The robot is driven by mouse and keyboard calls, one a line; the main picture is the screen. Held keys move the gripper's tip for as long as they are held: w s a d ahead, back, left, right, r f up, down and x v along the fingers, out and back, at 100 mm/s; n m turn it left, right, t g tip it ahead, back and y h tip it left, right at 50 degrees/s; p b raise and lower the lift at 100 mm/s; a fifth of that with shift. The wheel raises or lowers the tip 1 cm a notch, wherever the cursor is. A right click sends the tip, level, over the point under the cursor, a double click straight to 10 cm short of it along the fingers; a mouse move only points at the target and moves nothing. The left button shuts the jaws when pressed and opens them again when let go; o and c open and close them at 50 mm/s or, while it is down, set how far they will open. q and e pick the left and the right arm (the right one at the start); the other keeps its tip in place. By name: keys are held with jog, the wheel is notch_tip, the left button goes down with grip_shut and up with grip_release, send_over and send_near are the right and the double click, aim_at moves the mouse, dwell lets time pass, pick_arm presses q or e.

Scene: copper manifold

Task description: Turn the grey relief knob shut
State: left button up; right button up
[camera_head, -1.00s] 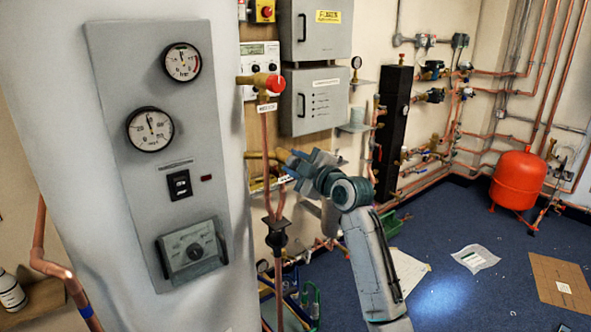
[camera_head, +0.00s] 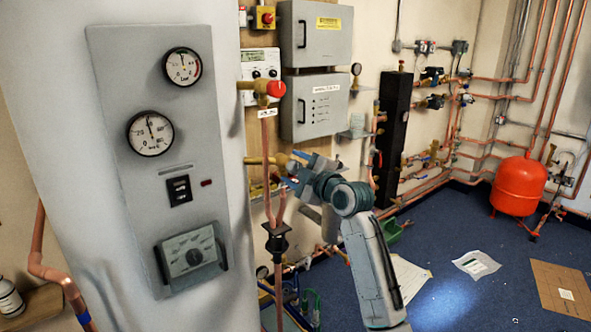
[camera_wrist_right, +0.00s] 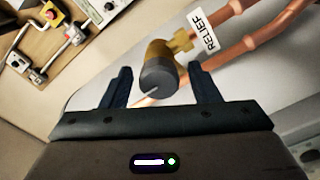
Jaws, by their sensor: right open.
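The grey relief knob (camera_wrist_right: 158,77) sits on the end of a brass valve body (camera_wrist_right: 181,44), beside a white RELIEF tag (camera_wrist_right: 203,32) in the right wrist view. My right gripper (camera_wrist_right: 159,68) is open, with one dark finger on each side of the knob in that view. I see no contact, and how far the fingertips reach along the knob is unclear. In the head view my right gripper (camera_head: 293,169) points left at the brass pipework (camera_head: 260,161) below the red knob; the grey knob is hard to make out there. My left gripper is not in view.
A red knob (camera_head: 276,89) on a brass valve is above my right gripper. Copper pipes (camera_head: 273,205) run down close to it. A grey gauge panel (camera_head: 160,160) stands at left, and grey cabinets (camera_head: 315,105) hang behind.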

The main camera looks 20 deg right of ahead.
jog(key=shift+s+d, duration=0.1)
jog(key=shift+s, duration=0.05)
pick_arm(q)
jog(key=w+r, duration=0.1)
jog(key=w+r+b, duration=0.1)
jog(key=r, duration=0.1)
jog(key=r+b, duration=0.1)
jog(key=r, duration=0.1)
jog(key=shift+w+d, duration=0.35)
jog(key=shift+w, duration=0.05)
pick_arm(e)
jog(key=v, duration=1)
jog(key=shift+s, duration=0.25)
